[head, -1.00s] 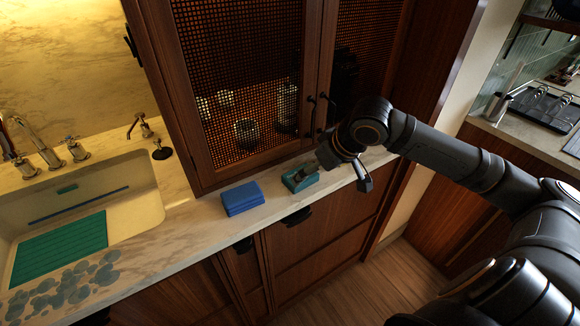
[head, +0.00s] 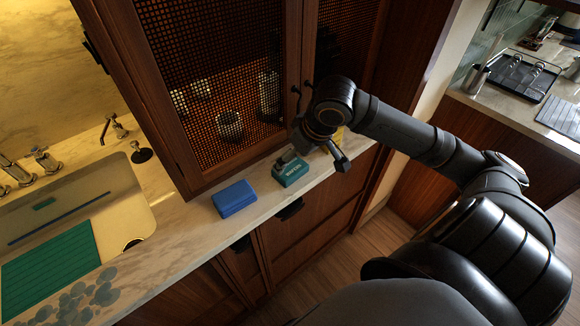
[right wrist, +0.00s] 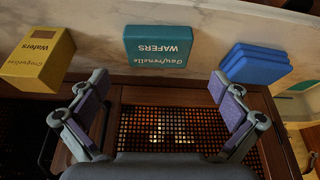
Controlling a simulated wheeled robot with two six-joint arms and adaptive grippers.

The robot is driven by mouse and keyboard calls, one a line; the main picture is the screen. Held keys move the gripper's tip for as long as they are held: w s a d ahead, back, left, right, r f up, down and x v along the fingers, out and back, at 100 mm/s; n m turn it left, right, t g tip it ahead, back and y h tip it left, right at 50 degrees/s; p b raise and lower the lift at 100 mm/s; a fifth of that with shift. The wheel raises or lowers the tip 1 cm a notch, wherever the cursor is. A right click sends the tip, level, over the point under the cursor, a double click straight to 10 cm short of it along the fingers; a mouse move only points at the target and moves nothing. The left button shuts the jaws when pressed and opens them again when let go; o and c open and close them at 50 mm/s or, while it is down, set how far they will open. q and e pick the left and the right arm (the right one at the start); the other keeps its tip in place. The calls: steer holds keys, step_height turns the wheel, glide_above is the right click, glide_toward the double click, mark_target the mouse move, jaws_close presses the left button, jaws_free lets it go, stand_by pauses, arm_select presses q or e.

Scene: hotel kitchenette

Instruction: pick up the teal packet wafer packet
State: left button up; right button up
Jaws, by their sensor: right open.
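The teal wafer packet (head: 292,173) stands on the marble counter in front of the cabinet, right of a blue packet in the head view. My right gripper (head: 316,160) is just behind and right of it there, with one finger overlapping its far edge. In the right wrist view the teal packet (right wrist: 158,40) shows its "WAFERS" label upside down, centred beyond the two spread, empty fingers of my right gripper (right wrist: 157,82). No contact with the packet is visible. My left gripper is out of view.
A blue packet (head: 235,198) lies close beside the teal one; it also shows in the right wrist view (right wrist: 257,64). A yellow wafer packet (right wrist: 38,58) is on the other side, mostly hidden in the head view. The mesh-door cabinet (head: 195,70) rises behind the counter.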

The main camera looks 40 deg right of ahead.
mark_target(291, 168)
steer(key=shift+a+f, duration=0.1)
steer(key=shift+f, duration=0.2)
steer(key=shift+f, duration=0.1)
steer(key=x, duration=0.5)
steer(key=shift+d+b, duration=0.25)
steer(key=shift+b, duration=0.15)
steer(key=shift+s, duration=0.1)
steer(key=shift+c, duration=0.3)
steer(key=c, duration=1)
step_height(291, 168, up, 10)
steer(key=p, duration=0.1)
